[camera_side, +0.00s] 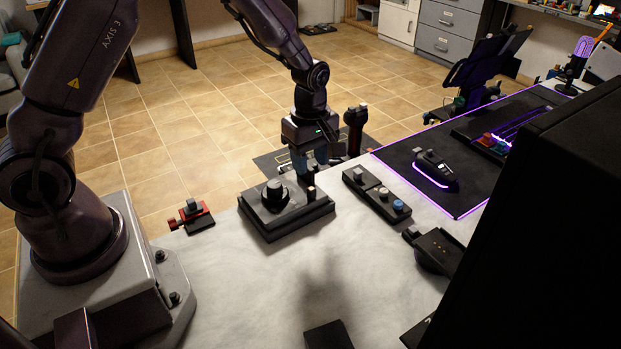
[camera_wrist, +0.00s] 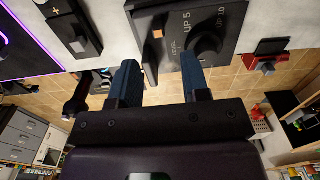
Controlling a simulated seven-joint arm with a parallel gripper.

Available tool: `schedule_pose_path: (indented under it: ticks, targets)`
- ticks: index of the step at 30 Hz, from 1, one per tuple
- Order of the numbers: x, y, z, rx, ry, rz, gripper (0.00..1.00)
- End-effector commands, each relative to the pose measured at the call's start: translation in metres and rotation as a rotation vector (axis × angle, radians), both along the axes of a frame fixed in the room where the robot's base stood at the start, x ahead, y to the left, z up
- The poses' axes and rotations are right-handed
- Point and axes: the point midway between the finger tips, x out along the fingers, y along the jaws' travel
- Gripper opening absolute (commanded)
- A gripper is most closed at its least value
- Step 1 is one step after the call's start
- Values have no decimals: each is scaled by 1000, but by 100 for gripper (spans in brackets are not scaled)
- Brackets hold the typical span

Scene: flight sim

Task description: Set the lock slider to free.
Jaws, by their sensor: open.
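A black control box (camera_side: 262,225) sits near the table edge, with a round dark knob (camera_side: 274,192) on top. A small upright piece with a copper-coloured tip (camera_side: 311,192) is at its right side and seems to be the lock slider; its setting cannot be read. In the wrist view the copper tip (camera_wrist: 158,34) lies ahead of and between my fingers, and the knob (camera_wrist: 207,45) is beside the right finger. "UP 5" and "UP 10" are printed on the box. My gripper (camera_side: 305,172) is open, pointing down just behind the slider. Contact cannot be told.
A button box (camera_side: 375,197) with several knobs stands right of the control box. A dark stick with a grip (camera_side: 355,128) rises behind. A small red and black device (camera_side: 193,215) is at the left. The pale table front (camera_side: 240,300) is mostly clear.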

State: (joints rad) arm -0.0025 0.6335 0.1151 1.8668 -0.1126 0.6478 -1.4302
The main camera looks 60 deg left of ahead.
Motion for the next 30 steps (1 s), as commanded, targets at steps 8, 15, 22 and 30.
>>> schedule_pose_path:
  ticks: [8, 15, 22, 30]
  targets:
    - [0, 0, 46, 0, -1, 0, 43]
    - [0, 0, 54, 0, 2, 0, 43]
    - [0, 0, 54, 0, 2, -5, 43]
    - [-16, -2, 48, -9, 50, -299, 43]
